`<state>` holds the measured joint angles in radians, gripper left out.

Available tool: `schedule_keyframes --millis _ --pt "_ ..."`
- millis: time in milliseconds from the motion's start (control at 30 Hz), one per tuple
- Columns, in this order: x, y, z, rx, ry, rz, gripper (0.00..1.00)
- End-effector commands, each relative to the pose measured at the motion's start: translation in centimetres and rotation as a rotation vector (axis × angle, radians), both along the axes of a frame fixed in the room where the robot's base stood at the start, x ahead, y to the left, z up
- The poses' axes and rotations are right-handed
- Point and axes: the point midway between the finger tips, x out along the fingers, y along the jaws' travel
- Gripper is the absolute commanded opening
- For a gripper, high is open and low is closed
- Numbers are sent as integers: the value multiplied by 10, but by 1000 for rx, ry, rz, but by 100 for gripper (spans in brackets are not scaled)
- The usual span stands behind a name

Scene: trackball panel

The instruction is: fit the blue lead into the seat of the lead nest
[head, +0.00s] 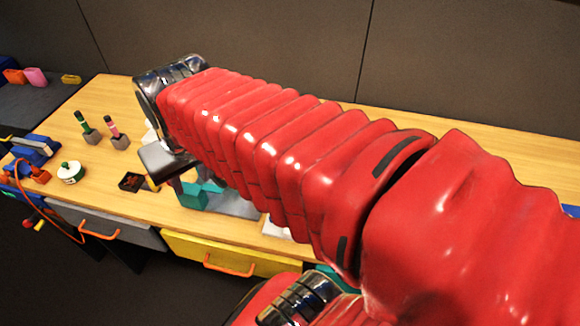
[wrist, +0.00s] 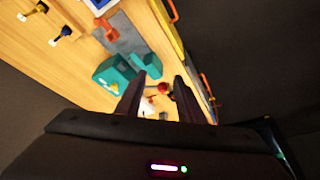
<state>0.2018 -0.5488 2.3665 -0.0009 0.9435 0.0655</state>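In the wrist view, two small plugs stand at the top left of the wooden table. I cannot tell whether the blue-ended one is the blue lead. I cannot pick out the lead nest for sure; a teal block pair (wrist: 115,73) sits by a grey plate (wrist: 122,38). My gripper (wrist: 159,80) is open over the table, with a small red ball (wrist: 164,88) showing between its fingertips, apparently beyond them. In the head view my arm hides much of the table.
In the head view, green-topped (head: 86,126) and pink-topped (head: 116,134) pegs stand in grey blocks at the left. A white-and-green round pot (head: 71,172), a black square tray (head: 131,182) and a blue block (head: 35,148) are near. Grey and yellow drawers (head: 230,255) line the front.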

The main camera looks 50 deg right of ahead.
Motion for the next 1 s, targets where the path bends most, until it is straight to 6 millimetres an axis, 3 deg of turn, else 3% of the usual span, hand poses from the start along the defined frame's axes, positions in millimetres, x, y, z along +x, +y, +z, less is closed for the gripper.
schedule_keyframes --millis 200,467,800,1000 --pt "19 -62 -7 41 83 -208 34" --pt "25 -143 -24 101 172 -449 34" --pt "4 -254 -61 194 274 -757 34" --pt "-13 -293 -78 233 308 -868 34"
